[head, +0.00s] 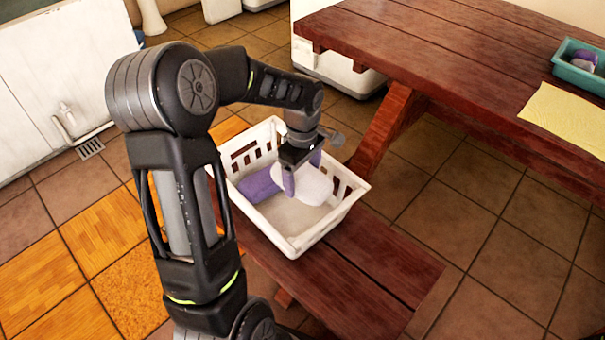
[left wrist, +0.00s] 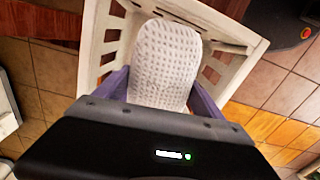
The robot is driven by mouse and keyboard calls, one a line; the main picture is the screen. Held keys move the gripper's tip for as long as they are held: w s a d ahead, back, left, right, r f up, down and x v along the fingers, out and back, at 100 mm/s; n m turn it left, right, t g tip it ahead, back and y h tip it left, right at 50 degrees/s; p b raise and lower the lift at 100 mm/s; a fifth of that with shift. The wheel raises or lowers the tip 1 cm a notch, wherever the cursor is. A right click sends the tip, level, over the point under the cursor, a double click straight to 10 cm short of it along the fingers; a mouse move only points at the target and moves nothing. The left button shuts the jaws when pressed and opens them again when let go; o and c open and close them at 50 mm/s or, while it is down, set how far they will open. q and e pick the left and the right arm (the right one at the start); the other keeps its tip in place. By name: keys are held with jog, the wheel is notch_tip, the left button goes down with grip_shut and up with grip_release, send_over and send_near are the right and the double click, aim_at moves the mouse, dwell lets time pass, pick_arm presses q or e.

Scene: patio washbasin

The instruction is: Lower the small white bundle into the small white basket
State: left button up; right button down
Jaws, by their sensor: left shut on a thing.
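The small white basket (head: 328,228) stands on the red-brown bench, with slotted sides and an open top. My left gripper (head: 298,182) reaches down into its opening from above. It is shut on the small white bundle (head: 316,188), a rounded white roll. In the left wrist view the bundle (left wrist: 165,65) shows a waffle texture between the two purple fingers, with the basket's wall (left wrist: 218,72) around and beyond it. I cannot tell whether the bundle touches the basket floor. A purple roll (head: 258,187) lies inside the basket at its left. My right gripper is not in view.
The bench (head: 385,275) has bare planks in front and right of the basket. A large wooden table (head: 450,60) stands behind at right, bearing a teal bin (head: 579,68) and a yellow cloth (head: 567,118). Its slanted leg (head: 383,130) is close behind the basket.

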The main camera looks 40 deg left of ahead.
pick_arm(q)
jog(key=shift+f+b, duration=3.45)
jog(key=shift+f, duration=1.55)
jog(key=shift+f+b, duration=1.8)
jog(key=shift+f, duration=0.7)
jog(key=o, duration=1.5)
